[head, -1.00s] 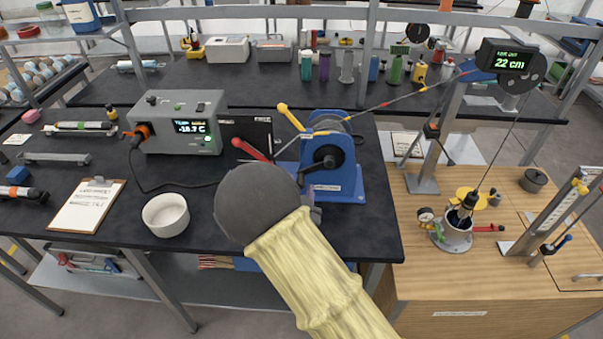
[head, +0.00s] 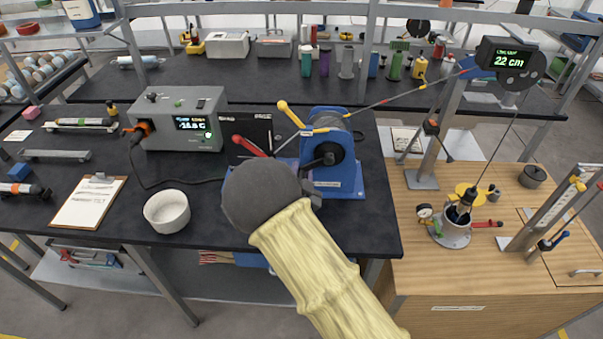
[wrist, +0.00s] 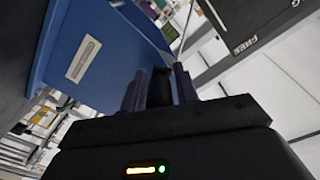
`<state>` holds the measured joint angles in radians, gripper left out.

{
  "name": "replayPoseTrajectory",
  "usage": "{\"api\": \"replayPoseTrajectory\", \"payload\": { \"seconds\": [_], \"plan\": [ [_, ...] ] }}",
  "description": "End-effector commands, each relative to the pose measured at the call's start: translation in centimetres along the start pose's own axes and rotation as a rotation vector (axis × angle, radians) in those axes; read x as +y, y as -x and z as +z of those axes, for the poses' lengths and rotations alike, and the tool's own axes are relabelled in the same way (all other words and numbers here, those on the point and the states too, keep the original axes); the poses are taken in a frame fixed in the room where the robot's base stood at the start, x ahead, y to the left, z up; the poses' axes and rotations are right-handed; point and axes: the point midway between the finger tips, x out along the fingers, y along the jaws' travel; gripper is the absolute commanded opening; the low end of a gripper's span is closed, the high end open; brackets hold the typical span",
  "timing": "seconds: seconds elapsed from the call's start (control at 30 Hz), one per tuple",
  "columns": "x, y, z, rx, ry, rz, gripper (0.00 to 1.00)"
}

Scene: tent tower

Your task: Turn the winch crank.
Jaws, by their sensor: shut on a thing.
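The blue winch (head: 342,185) stands at the right end of the dark bench, with a yellow-tipped lever and a red-handled lever beside its drum. Its black crank (head: 325,156) is on the near side, partly hidden behind my wrist. In the wrist view, the fingers of my gripper (wrist: 160,88) are closed around the crank's black handle (wrist: 158,94), beside the winch's blue side plate. In the head view my sleeve and dark wrist hide most of the gripper. A rope runs from the drum to a pulley (head: 516,62) by a display (head: 505,60) reading 22 cm.
A grey control box (head: 180,122), a white bowl (head: 167,212) and a clipboard (head: 90,202) lie left of my arm. A dark instrument (head: 460,212) hangs on the rope at a metal vessel (head: 449,233) on the wooden bench. The dark bench top around the bowl is clear.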

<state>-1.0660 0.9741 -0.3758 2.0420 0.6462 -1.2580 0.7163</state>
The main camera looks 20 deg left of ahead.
Motion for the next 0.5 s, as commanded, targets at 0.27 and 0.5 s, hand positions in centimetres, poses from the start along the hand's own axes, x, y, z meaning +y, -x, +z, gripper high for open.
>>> {"api": "replayPoseTrajectory", "payload": {
  "seconds": [0.27, 0.5],
  "plan": [
    [-0.7, -0.1, -0.3, 0.000, -0.113, 0.001, 0.00],
    [-1.8, -0.1, -1.3, -0.001, -0.288, 0.000, 0.00]
  ]
}}
